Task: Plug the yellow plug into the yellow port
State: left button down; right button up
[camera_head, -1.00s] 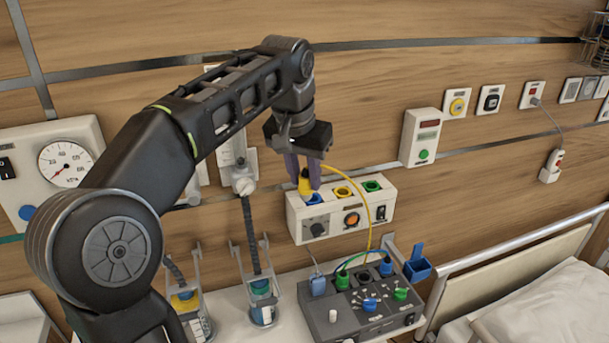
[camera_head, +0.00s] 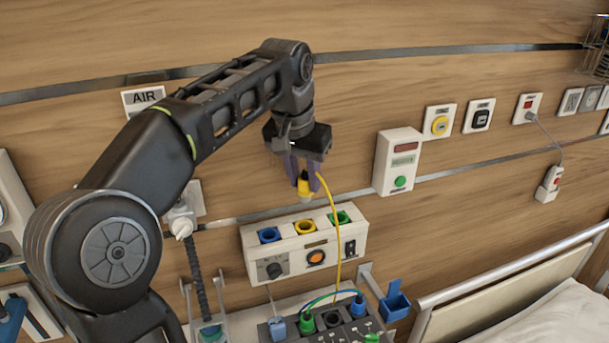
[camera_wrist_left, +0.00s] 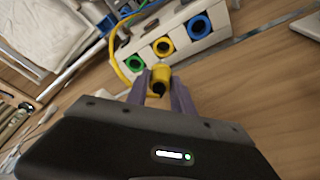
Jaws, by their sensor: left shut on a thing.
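My left gripper (camera_head: 304,187) is shut on the yellow plug (camera_head: 304,189), whose yellow cord hangs down to its right. The plug appears just above the yellow port (camera_head: 306,227) on the white wall box, with a visible gap between them. In the left wrist view the plug (camera_wrist_left: 160,80) sits between the fingers, and the yellow port (camera_wrist_left: 163,46) lies beyond it, apart from it. My right gripper is not in view.
The box (camera_head: 291,262) also has a blue port (camera_head: 269,235) to the left and a green port (camera_head: 343,217) to the right. Below stands a grey unit (camera_head: 340,333) with several coloured plugs. A bed rail (camera_head: 500,279) is at the right.

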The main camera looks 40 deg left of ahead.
aim_at(303, 195)
pick_arm(q)
jog(key=shift+f, duration=2.85)
jog(key=shift+f+b, duration=1)
jog(key=shift+f, duration=0.4)
dwell(2.1)
jog(key=c, duration=1)
grip_release()
jog(key=shift+s+r, duration=0.1)
jog(key=shift+r, duration=0.15)
jog(key=v, duration=0.7)
jog(key=shift+r+p, duration=0.2)
jog(key=shift+p, duration=0.1)
